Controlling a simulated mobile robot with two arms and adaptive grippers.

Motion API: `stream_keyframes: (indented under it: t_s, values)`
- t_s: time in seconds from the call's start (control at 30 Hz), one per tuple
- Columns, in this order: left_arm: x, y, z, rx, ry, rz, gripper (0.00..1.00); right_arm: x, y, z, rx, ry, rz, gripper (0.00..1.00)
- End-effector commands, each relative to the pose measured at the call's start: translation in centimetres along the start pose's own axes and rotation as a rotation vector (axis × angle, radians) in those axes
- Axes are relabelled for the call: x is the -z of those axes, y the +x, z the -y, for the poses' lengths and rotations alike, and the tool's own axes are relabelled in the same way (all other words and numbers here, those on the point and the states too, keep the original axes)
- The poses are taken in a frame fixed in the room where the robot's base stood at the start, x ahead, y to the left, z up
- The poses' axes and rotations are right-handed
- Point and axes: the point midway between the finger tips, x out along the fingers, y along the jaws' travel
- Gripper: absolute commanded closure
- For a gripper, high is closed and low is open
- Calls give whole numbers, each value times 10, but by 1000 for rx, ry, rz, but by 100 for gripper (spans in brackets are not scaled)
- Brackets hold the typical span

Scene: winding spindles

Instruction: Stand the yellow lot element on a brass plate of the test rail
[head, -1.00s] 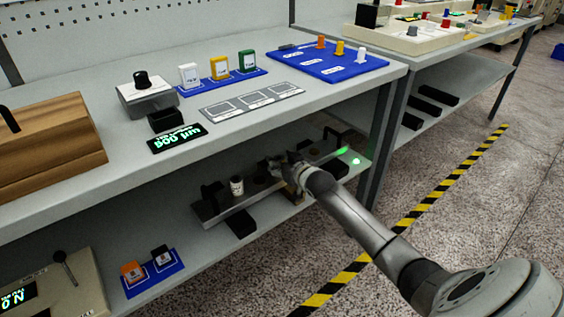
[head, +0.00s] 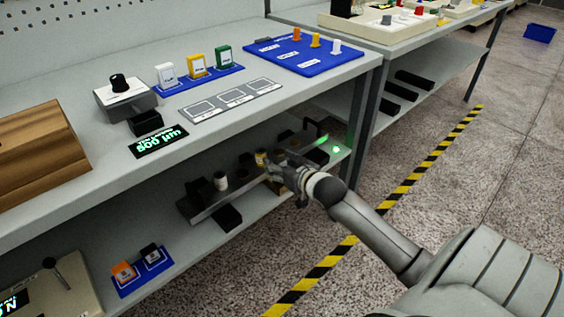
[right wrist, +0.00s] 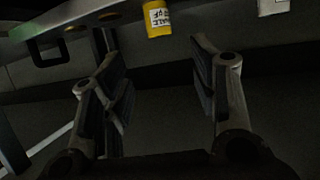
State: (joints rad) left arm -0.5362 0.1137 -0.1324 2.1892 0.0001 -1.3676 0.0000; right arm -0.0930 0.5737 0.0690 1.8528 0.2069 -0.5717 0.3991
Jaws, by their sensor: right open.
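The yellow lot element (head: 261,158) stands on the test rail (head: 212,206) on the lower shelf, partly hidden by my right gripper (head: 275,172). In the right wrist view the yellow element (right wrist: 157,18) is at the top edge, cut off by the frame, beyond and between my open fingers (right wrist: 155,58). A gap shows between the fingers and the element, and nothing is held. Round brass plates (right wrist: 108,15) show beside it on the rail. I cannot tell exactly how its base sits on a plate. My left gripper is out of view.
A white element (head: 220,181) stands farther left on the rail. A dark handle (right wrist: 47,48) and a green light (head: 321,140) are at the rail's right end. The upper shelf (head: 240,128) lies close above. Open floor is to the right.

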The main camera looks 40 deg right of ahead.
Motion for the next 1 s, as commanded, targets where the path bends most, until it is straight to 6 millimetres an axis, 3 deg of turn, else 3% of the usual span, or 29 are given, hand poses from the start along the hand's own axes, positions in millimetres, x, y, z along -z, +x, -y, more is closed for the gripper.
stream_keyframes:
  t_s: [0.13,0.27,0.4,0.5,0.6,0.7,0.77,1.0]
  values:
    - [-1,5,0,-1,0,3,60,-18,-9,8,3,-7,40,46]
    - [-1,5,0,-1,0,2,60,-87,-32,42,16,-46,210,46]
    - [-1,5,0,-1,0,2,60,-184,-90,95,56,-118,485,46]
    - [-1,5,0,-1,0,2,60,-235,-142,129,98,-168,667,46]
    - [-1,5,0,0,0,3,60,-268,-187,154,140,-206,809,46]
    - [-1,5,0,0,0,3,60,-284,-217,168,171,-229,898,46]
    - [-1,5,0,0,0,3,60,-288,-226,172,179,-237,925,46]
    - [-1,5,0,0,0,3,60,-290,-230,173,184,-243,938,46]
